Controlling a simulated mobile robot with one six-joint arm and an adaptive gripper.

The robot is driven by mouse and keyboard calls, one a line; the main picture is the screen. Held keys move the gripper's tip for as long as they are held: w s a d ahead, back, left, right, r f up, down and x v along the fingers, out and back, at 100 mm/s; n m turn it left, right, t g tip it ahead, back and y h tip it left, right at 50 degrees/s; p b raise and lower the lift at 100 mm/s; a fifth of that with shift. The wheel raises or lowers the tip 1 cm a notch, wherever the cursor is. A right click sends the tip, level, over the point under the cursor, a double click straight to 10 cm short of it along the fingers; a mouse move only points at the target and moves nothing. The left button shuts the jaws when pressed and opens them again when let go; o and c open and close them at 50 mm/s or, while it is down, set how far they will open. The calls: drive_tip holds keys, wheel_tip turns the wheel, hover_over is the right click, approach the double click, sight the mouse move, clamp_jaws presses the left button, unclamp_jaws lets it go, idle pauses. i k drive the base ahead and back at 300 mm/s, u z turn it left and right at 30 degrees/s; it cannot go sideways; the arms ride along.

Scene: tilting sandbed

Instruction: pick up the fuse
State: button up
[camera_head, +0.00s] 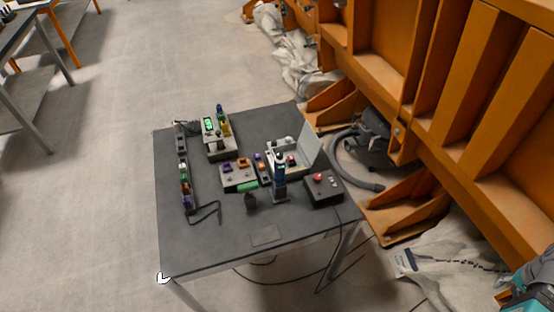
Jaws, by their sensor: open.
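The dark grey table (205,252) stands in the middle of the view with several small devices on it. I cannot single out the fuse for certain at this size. A narrow rail (182,160) at the table's left carries small coloured parts. A grey block (238,182) in the middle has purple and orange pieces on top. Small blue and orange pieces (262,170) lie just right of it. My gripper's fingertips are not visible. A teal and dark part at the bottom right corner may belong to my arm, well apart from the table.
A dark box with a red button (322,190) sits right. A green-lit device (215,135) stands at the back. Orange steel framework (470,110) flanks the table; the front tabletop is mostly clear.

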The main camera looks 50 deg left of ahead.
sight(291, 158)
drive_tip(key=u, duration=0.3)
drive_tip(key=i, duration=0.55)
drive_tip(key=u, duration=0.7)
drive_tip(key=i, duration=0.45)
drive_tip(key=u, duration=0.25)
drive_tip(key=k, duration=0.9)
drive_tip(key=u, duration=0.15)
drive_tip(key=i, duration=0.75)
